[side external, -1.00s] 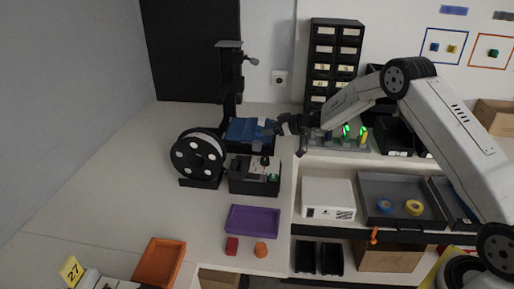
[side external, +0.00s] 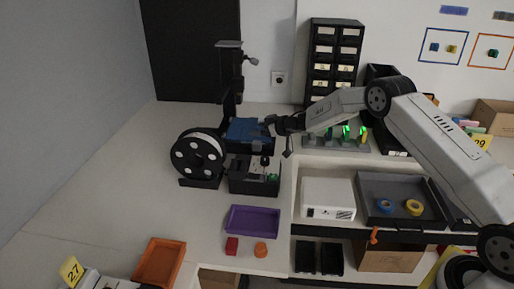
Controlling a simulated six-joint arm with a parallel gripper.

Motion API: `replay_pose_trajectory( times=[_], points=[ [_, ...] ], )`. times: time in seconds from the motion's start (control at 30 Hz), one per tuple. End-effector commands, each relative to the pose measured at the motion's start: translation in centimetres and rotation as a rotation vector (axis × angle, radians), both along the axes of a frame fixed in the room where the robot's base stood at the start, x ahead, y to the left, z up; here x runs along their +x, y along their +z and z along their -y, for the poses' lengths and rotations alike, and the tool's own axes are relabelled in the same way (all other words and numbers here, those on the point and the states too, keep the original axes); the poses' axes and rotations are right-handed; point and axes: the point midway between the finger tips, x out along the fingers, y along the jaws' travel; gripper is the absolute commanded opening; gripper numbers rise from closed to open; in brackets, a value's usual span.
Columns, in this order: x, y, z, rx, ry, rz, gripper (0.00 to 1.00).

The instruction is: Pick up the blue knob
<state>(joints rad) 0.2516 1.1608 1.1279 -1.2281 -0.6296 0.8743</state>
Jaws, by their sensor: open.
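My gripper (side external: 275,131) is open, over the right edge of the blue plate (side external: 245,130) of a black 3D printer. No separate blue knob can be made out for certain. A small light-blue spot, seen earlier at the plate's right side, is now hidden behind or beside my gripper. Whether the fingers touch anything is too small to tell.
A filament spool (side external: 197,158) and a black box of tools (side external: 254,176) stand in front of the printer. The printer's column (side external: 230,80) rises behind. Stands with green lights (side external: 347,134) are under my arm. A purple tray (side external: 252,221) lies in front.

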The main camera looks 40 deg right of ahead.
Motion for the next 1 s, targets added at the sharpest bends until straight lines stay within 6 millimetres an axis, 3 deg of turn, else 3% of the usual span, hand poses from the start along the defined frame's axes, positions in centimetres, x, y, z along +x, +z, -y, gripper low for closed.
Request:
replay_pose_trajectory(
  times=[0.57,0.8,1.0],
  points=[
    [0.12,-0.05,-0.07,0.001,0.0,0.0,0.78],
    [0.12,-0.06,-0.06,0.001,0.0,0.0,0.01],
    [0.11,-0.08,-0.07,0.0,0.0,-0.001,0.0]
  ],
)
